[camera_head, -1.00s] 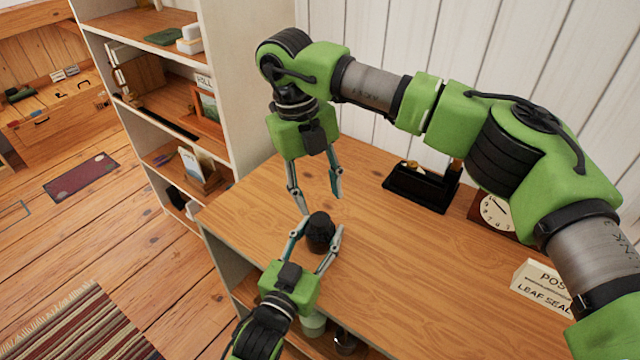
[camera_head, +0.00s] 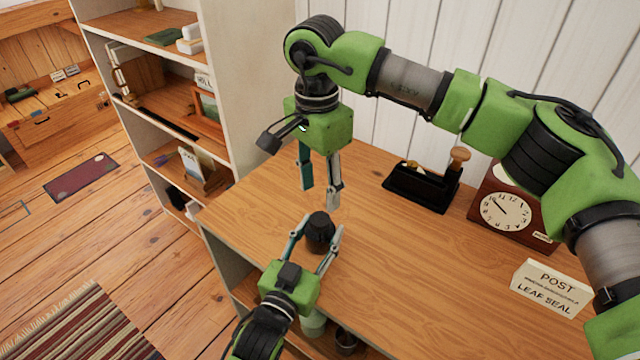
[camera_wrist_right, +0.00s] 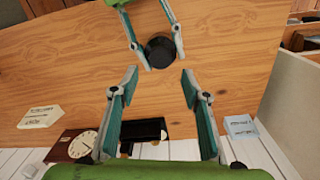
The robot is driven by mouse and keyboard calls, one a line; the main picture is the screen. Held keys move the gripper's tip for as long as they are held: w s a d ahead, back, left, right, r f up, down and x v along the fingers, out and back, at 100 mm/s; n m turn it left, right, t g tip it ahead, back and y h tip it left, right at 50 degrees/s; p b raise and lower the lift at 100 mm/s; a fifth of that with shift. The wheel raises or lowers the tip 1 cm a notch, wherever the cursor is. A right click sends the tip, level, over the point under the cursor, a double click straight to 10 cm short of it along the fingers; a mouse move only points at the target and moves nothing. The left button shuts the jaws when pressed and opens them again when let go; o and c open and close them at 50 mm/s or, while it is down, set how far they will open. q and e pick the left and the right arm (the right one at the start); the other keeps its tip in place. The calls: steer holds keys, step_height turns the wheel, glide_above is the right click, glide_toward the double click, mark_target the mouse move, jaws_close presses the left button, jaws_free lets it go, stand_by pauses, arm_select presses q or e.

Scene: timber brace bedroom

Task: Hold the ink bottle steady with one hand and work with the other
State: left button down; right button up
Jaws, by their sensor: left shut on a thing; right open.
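The dark ink bottle (camera_head: 319,232) stands upright on the wooden desk top (camera_head: 410,265). My left gripper (camera_head: 318,240) is shut on the bottle, with one finger on each side of it. My right gripper (camera_head: 319,196) is open and empty, pointing down behind and above the bottle. In the right wrist view the bottle (camera_wrist_right: 160,51) shows from above, held between the left gripper's fingers, beyond the tips of my open right gripper (camera_wrist_right: 160,82).
A black tray holder (camera_head: 424,188) with a wooden-knobbed tool, a brown clock (camera_head: 505,212) and a white sign reading POST LEAF SEAL (camera_head: 551,288) stand at the right. A shelf unit (camera_head: 222,80) stands at the left. The desk right of the bottle is clear.

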mark_target(320, 219)
steer(key=shift+r+n, duration=0.15)
steer(key=shift+n, duration=1.25)
steer(key=shift+f, duration=4.05)
steer(key=c, duration=1.1)
steer(key=shift+c, duration=0.2)
